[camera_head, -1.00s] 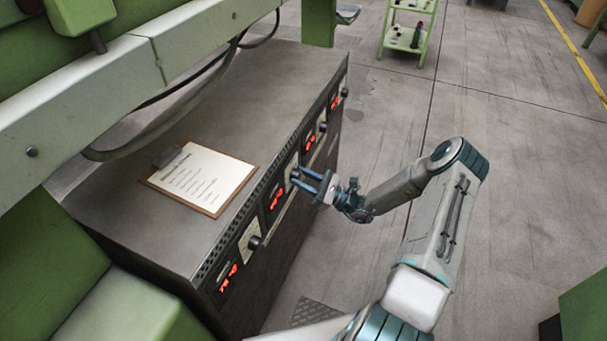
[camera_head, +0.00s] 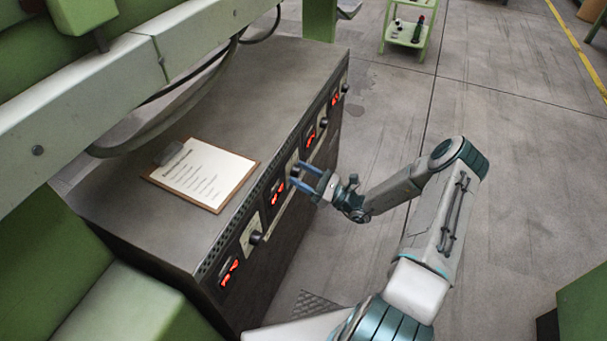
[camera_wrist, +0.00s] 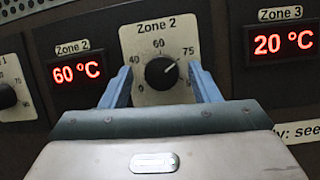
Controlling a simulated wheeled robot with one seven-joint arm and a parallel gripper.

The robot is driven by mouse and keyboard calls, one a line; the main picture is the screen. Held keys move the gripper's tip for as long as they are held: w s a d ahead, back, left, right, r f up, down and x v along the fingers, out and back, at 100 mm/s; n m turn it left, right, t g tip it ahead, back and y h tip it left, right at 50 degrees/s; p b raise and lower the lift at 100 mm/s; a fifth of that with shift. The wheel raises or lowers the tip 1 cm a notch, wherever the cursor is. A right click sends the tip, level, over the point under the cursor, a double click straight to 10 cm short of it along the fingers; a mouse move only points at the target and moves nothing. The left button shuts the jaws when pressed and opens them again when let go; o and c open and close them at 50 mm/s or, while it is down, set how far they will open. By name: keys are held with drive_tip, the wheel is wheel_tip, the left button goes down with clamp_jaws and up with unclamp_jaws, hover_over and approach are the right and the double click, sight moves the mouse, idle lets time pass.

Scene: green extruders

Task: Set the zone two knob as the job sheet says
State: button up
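The zone two knob (camera_wrist: 161,73) is round and black on a pale dial plate (camera_wrist: 159,98) labelled "Zone 2". My gripper (camera_wrist: 160,68) is open, with one blue finger on each side of the knob and visible gaps between. In the head view my gripper (camera_head: 292,174) is at the panel's middle. The job sheet (camera_head: 206,174) lies on a clipboard on the cabinet top; its writing is too small to read.
The Zone 3 display (camera_wrist: 283,42) reads 20 °C, right of the knob. Another knob (camera_wrist: 5,96) shows at the left edge. The cabinet (camera_head: 270,85) has several displays and knobs along its front. Open floor (camera_head: 490,190) lies to the right; a green cart (camera_head: 408,35) stands behind.

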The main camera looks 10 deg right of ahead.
drive_tip(key=shift+d, duration=0.15)
drive_tip(key=shift+s+d, duration=0.15)
drive_tip(key=shift+d, duration=0.1)
drive_tip(key=v, duration=1.3)
drive_tip(key=shift+s+a+f, duration=0.1)
